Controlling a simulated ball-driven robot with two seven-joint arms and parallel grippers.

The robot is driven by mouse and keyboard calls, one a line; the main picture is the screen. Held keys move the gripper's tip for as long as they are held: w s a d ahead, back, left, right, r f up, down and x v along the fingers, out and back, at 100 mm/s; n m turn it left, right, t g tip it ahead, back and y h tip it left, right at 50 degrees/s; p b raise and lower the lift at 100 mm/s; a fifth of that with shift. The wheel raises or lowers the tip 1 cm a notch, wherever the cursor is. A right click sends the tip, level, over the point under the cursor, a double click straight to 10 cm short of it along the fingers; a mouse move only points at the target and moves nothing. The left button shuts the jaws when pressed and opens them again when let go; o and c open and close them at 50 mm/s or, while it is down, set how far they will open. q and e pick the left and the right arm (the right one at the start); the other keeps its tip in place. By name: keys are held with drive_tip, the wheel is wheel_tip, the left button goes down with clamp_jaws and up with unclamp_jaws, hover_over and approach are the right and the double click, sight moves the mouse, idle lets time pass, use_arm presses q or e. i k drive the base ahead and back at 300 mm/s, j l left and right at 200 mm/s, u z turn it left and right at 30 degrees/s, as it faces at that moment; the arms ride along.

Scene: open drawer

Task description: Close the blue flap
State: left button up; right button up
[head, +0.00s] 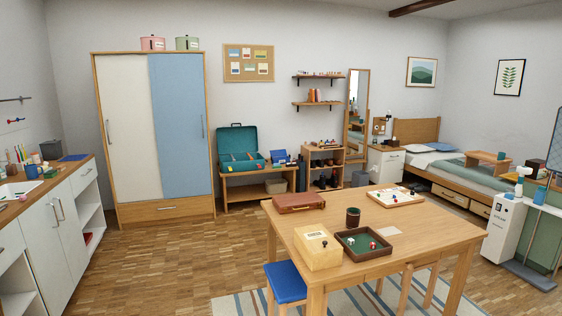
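I cannot tell for certain which thing is the blue flap. A small blue item (278,156) with a raised-looking panel stands on the low wooden bench by the back wall; it is too small to make out. Left of it, a teal case (240,165) stands with its lid (237,139) raised toward the wall. The wardrobe at the back left has a light blue door panel (180,125) beside a white one (128,130); the blue panel sits flush in the frame. Neither of my grippers is in view.
A wooden table (400,232) with a brown case, a wooden box and a dice tray fills the front right. A blue stool (285,283) stands at its left. A white counter (62,215) runs along the left. The parquet floor (170,265) between is clear.

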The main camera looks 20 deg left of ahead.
sight(283, 152)
drive_tip(key=i+j+u, duration=1)
drive_tip(key=u, duration=0.15)
drive_tip(key=i+u, duration=0.4)
drive_tip(key=i, duration=0.6)
drive_tip(key=i+j, duration=0.1)
drive_tip(key=i, duration=0.5)
drive_tip(key=i+z, duration=0.15)
drive_tip(key=i, duration=0.5)
drive_tip(key=i+z, duration=0.2)
drive_tip(key=i, duration=0.4)
drive_tip(key=i+z, duration=0.15)
drive_tip(key=i, duration=0.5)
drive_tip(key=i+j+z, duration=0.2)
drive_tip(key=i, duration=0.45)
drive_tip(key=i+l+z, duration=0.2)
drive_tip(key=i+z, duration=0.15)
drive_tip(key=i, duration=0.35)
drive_tip(key=i+z, duration=0.35)
drive_tip(key=i, duration=0.3)
drive_tip(key=i+j+z, duration=0.35)
drive_tip(key=i, duration=0.35)
drive_tip(key=i+l+u, duration=0.15)
drive_tip(key=i+l, duration=0.15)
drive_tip(key=i, duration=0.25)
drive_tip(key=i+l+u, duration=0.2)
drive_tip(key=i+l, duration=0.15)
drive_tip(key=i, duration=0.25)
